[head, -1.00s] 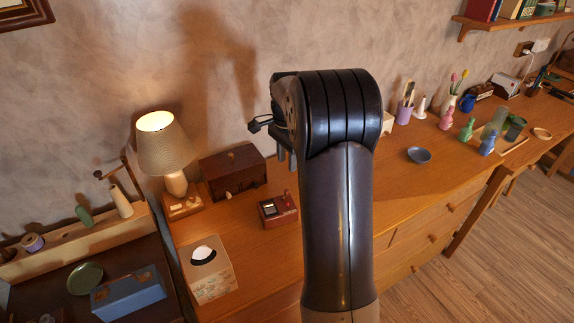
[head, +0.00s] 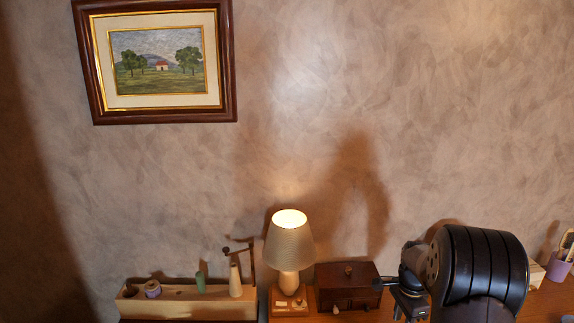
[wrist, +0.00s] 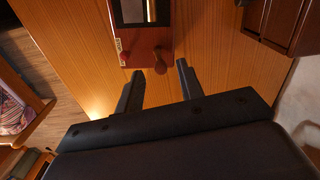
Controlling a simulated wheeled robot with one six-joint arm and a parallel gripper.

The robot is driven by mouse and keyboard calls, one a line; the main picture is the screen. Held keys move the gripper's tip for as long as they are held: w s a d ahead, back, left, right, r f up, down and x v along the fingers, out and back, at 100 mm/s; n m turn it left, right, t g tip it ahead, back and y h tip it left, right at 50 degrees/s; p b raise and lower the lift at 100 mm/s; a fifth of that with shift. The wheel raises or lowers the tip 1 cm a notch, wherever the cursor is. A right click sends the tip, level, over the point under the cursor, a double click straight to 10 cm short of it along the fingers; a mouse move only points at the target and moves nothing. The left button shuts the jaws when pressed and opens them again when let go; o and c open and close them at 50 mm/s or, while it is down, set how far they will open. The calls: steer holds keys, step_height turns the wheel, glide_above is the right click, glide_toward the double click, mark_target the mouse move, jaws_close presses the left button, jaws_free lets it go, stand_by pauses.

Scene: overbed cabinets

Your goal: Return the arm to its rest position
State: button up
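My arm shows at the lower right of the head view, bent over at a dark ribbed joint. My gripper (wrist: 160,70) is in the wrist view with its two dark fingers apart, and nothing is clamped between them. It points down toward the wooden desk top (wrist: 85,55). I cannot tell whether a finger touches the knob. In the head view only part of the gripper (head: 408,305) shows, beside the arm joint.
A lit lamp (head: 290,245) and a dark wooden chest (head: 347,287) stand left of my arm. A wooden organiser (head: 185,303) is farther left. A framed picture (head: 157,60) hangs on the wall. A purple cup (head: 558,266) is at the right edge.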

steer(key=shift+f, duration=0.4)
